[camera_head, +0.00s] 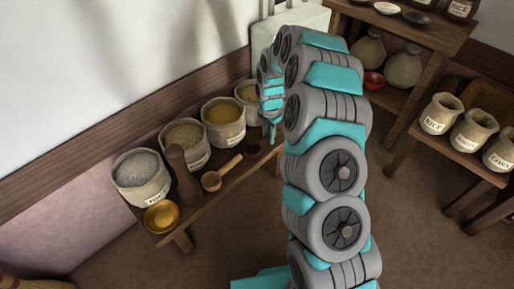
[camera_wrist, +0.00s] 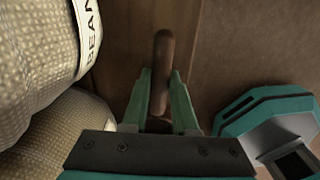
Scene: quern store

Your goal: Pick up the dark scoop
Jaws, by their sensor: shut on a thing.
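The dark scoop shows in the wrist view as a dark brown rounded handle (camera_wrist: 162,48) standing out between the green fingers. My gripper (camera_wrist: 160,76) is shut on this handle, with a finger on each side. The rest of the scoop is hidden by the fingers and the palm. In the head view my gripper (camera_head: 269,130) is at the far right part of the low bench, mostly behind my own arm, and the dark scoop cannot be made out there.
Several sacks, one a grain sack (camera_head: 224,121), line the low bench (camera_head: 228,180) by the wall. A lighter wooden scoop (camera_head: 212,180), a dark brown upright object (camera_head: 181,172) and a yellow bowl (camera_head: 161,216) stand nearer. A shelf (camera_head: 430,33) is at right. Open floor lies between.

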